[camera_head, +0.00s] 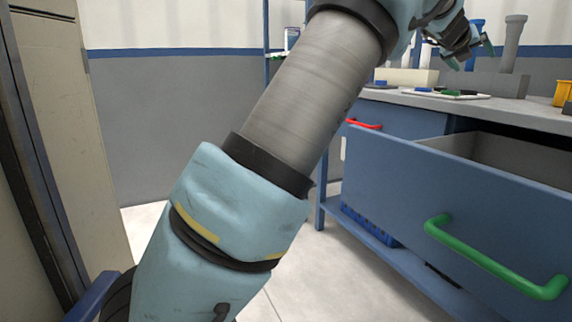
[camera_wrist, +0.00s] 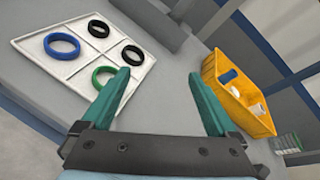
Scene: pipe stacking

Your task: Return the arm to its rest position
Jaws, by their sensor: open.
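My gripper (camera_wrist: 158,100) is open and empty in the wrist view, with its two green fingers apart above the grey worktop. It also shows small at the upper right of the head view (camera_head: 487,46), above the bench. My arm crosses the middle of the head view and hides part of the bench and wall. A white tray (camera_wrist: 35,63) lies to the left of the fingers in the wrist view. On it are a blue ring (camera_wrist: 62,45), two black rings (camera_wrist: 98,28) and a green ring (camera_wrist: 103,76), the last close beside the left finger in the picture.
A yellow bin (camera_wrist: 250,115) with small parts stands right of the fingers. In the head view, a blue drawer (camera_head: 440,205) with a green handle (camera_head: 495,262) is pulled open below the worktop. Grey pipes (camera_head: 513,42) stand at the back. A tall cabinet (camera_head: 70,130) is at left.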

